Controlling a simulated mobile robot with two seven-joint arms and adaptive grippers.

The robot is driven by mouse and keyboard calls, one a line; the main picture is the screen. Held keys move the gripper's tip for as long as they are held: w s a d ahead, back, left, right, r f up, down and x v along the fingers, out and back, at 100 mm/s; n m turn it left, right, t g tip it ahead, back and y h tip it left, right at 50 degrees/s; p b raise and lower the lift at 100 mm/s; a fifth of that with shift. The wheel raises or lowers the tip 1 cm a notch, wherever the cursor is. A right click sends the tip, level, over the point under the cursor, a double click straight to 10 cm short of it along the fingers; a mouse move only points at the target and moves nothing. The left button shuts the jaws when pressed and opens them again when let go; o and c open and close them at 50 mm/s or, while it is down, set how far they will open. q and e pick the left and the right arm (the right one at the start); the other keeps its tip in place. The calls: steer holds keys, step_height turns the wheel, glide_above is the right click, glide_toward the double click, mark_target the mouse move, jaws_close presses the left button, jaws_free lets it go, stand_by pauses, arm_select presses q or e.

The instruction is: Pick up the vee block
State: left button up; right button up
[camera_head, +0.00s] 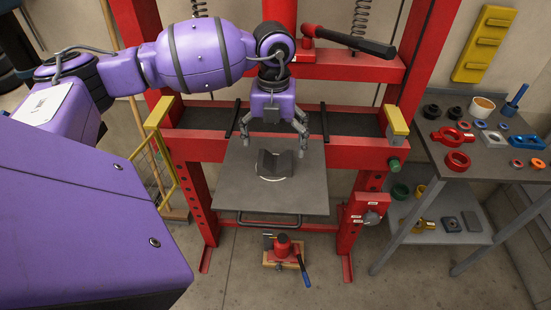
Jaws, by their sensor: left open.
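The vee block (276,164) is a dark grey block with a V-shaped groove. It rests on the grey square plate (240,192) of the red press, near the plate's middle. A pale curved line shows at its front edge. My left gripper (275,147) comes in from above on the purple arm. It is open, with its fingers spread above and behind the block. I cannot tell whether the fingers touch the block. My right gripper does not show.
The red press frame (350,152) stands around the plate, with uprights on both sides and a lever (348,40) above. A grey bench (480,163) with several small parts stands at the right. A red jack (283,247) sits on the floor below the plate.

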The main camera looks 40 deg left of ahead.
mark_target(276, 164)
arm_select(q)
steer(key=shift+s+d+f, duration=0.15)
steer(key=shift+f, duration=0.55)
steer(key=f, duration=0.4)
steer(key=shift+w+f+p, duration=0.2)
steer(key=shift+w+p, duration=0.05)
steer(key=shift+p, duration=0.15)
steer(key=c, duration=2.2)
steer(key=shift+r, duration=0.1)
